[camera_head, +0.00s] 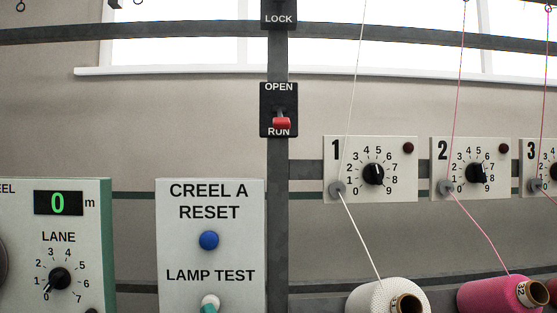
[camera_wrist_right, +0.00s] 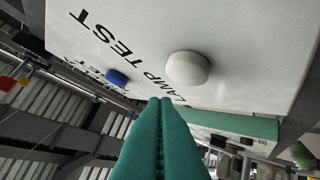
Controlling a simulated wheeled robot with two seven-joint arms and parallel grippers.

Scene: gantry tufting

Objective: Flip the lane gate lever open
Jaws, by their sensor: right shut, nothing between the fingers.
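The lane gate lever (camera_head: 282,123) is a small red-tipped lever on a black plate (camera_head: 266,99) marked OPEN at the top and RUN at the bottom. Its red tip sits low, at RUN. My right gripper (camera_head: 209,309) shows only as a teal tip at the bottom edge of the head view, in front of the LAMP TEST button and well below and left of the lever. In the right wrist view its green fingers (camera_wrist_right: 160,101) are shut together with nothing between them. My left gripper is not in view.
The white CREEL A RESET panel (camera_head: 251,244) has a blue button (camera_head: 208,240) and a white LAMP TEST button (camera_wrist_right: 188,68). A lane dial panel (camera_head: 97,218) stands left. Numbered dial plates (camera_head: 400,191), threads and yarn cones (camera_head: 372,300) lie right. A dark post (camera_head: 278,210) carries the lever plate.

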